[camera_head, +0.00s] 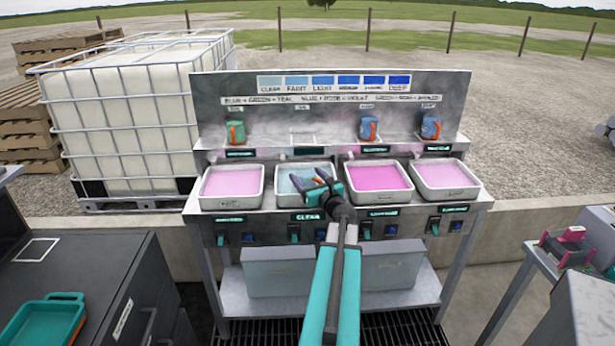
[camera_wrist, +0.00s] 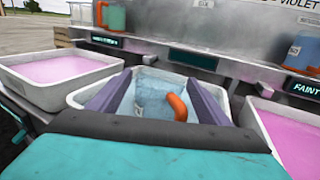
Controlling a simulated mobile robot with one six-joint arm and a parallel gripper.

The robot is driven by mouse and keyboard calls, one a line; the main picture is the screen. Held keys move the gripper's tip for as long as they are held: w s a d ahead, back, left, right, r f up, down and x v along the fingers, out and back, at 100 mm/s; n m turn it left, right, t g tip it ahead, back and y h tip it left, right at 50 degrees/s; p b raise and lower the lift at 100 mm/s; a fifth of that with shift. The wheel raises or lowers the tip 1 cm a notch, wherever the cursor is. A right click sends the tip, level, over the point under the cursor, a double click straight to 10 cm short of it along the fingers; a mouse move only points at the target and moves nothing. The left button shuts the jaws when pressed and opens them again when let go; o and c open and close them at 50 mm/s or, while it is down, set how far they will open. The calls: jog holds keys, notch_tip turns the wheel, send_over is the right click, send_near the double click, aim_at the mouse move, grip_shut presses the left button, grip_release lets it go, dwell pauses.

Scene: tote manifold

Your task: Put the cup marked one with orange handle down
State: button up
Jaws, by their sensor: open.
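A pale blue cup (camera_wrist: 150,97) with an orange handle (camera_wrist: 178,107) sits in the tub of pale blue liquid (camera_wrist: 76,100), between my gripper's fingers in the wrist view. Any mark on it is not readable. My gripper (camera_wrist: 158,82) is open, with one finger on each side of the cup; whether they touch it I cannot tell. In the head view my gripper (camera_head: 308,182) is over the second tub from the left (camera_head: 290,207), and hides most of the cup.
A green cup (camera_head: 236,132) and two blue cups (camera_head: 368,129) (camera_head: 430,127), all orange-handled, stand on the back shelf. An outlined square (camera_head: 303,140) there is empty. Tubs of pink liquid (camera_head: 232,204) (camera_head: 380,199) flank the pale blue one.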

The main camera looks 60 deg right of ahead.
jog(key=shift+r+p, duration=0.3)
jog(key=shift+r, duration=0.15)
jog(key=b+v, duration=0.2)
jog(key=v, duration=0.7)
jog(key=shift+s+a+f, duration=0.1)
jog(key=shift+s+f, duration=0.05)
jog(key=shift+s+p, duration=0.15)
jog(key=shift+p, duration=0.9)
jog(key=shift+s+a+p, duration=0.2)
jog(key=shift+s+p, duration=0.05)
jog(key=shift+p, duration=0.65)
jog(key=shift+s+a+p, duration=0.2)
jog(key=shift+s+p, duration=0.1)
jog(key=shift+p, duration=0.6)
jog(key=shift+s+a+p, duration=0.15)
jog(key=shift+s+p, duration=0.15)
jog(key=shift+p, duration=0.5)
jog(key=shift+s+a, duration=0.1)
jog(key=shift+s, duration=0.05)
